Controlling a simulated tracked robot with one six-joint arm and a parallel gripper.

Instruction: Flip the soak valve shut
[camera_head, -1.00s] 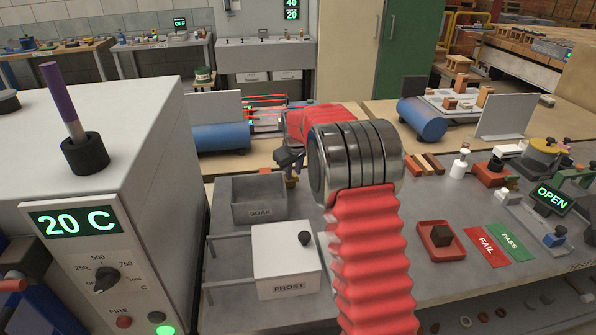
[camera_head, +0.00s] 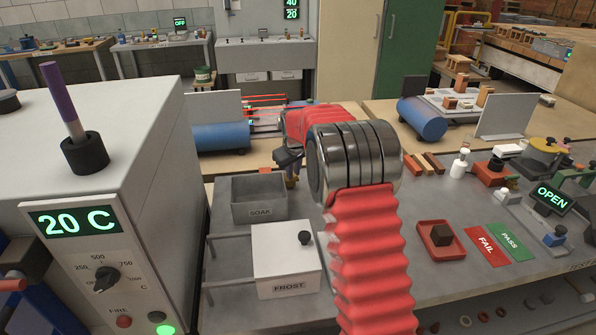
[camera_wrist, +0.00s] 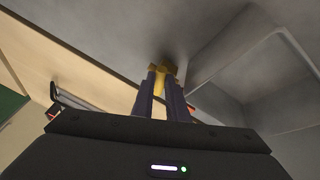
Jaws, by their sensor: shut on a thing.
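The grey SOAK tank (camera_head: 259,212) stands open-topped on the bench, left of my arm. In the wrist view, what looks like its grey wall (camera_wrist: 280,95) fills the right side. My gripper (camera_wrist: 161,76) has its two purple fingers shut on a small yellow piece (camera_wrist: 158,68), which looks like the soak valve's handle. The fingertips hide part of it, so I cannot tell which way it is turned. In the head view, my gripper (camera_head: 291,180) is small and dark, at the tank's right back corner, partly hidden by my arm.
A white FROST box (camera_head: 283,250) with a black knob stands in front of the tank. A kiln with a 20 C display (camera_head: 74,220) is at the left. A red tray with a dark brick (camera_head: 443,236) lies right of my arm. An OPEN sign (camera_head: 551,199) stands far right.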

